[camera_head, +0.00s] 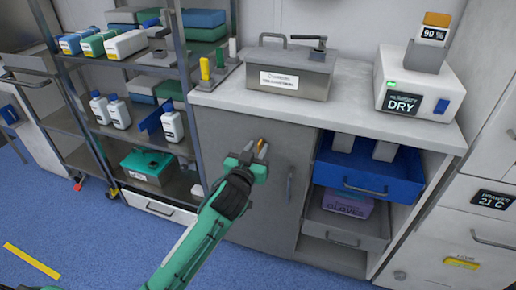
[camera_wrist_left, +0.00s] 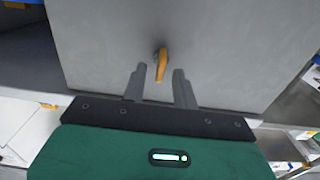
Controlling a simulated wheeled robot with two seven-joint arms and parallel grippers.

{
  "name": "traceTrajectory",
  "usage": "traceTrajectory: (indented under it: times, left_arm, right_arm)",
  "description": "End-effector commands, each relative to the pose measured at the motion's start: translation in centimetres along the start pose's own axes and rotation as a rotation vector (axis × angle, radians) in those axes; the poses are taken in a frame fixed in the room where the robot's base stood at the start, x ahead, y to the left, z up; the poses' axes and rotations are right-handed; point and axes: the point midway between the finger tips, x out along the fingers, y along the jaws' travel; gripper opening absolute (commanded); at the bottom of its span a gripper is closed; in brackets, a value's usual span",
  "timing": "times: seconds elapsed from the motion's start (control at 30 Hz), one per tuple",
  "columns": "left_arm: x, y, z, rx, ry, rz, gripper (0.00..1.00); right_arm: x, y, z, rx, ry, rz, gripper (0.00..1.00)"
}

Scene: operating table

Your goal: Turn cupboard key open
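The cupboard is a grey door (camera_head: 225,135) under the counter, with a vertical bar handle (camera_head: 290,187). It looks closed. A small orange-yellow key (camera_wrist_left: 161,66) sticks out of the door's upper part; its bow runs nearly upright in the left wrist view. The key also shows in the head view (camera_head: 262,144). My left gripper (camera_head: 257,151) is in front of the door at the key. Its two grey fingers are open, one on each side of the key's lower end in the left wrist view (camera_wrist_left: 159,86), with gaps showing on both sides. My right gripper is not in view.
A metal rack (camera_head: 125,140) with bottles and boxes stands left of the cupboard. To the right, a blue drawer (camera_head: 368,170) and a grey drawer (camera_head: 345,222) sit in an open bay. A metal box (camera_head: 288,75) and a white device (camera_head: 420,85) stand on the counter.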

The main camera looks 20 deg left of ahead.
Motion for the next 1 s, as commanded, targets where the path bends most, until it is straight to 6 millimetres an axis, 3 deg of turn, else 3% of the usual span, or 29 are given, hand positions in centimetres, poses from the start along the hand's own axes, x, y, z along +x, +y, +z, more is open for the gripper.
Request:
traceTrajectory:
  times: [0.17,0.47,0.6,1.0]
  left_arm:
    - [1.06,-0.01,-0.02,0.001,0.001,0.000,0.29]
    - [1.19,0.01,0.00,0.001,0.000,0.000,0.29]
    - [1.18,0.01,0.00,0.000,0.000,0.000,0.02]
    - [1.16,0.05,-0.11,0.025,-0.001,0.001,0.00]
  right_arm:
    - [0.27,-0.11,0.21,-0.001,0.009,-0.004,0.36]
    - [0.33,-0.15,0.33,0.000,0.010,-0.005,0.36]
    - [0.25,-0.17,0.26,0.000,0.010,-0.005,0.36]
    - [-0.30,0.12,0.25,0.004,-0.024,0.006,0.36]
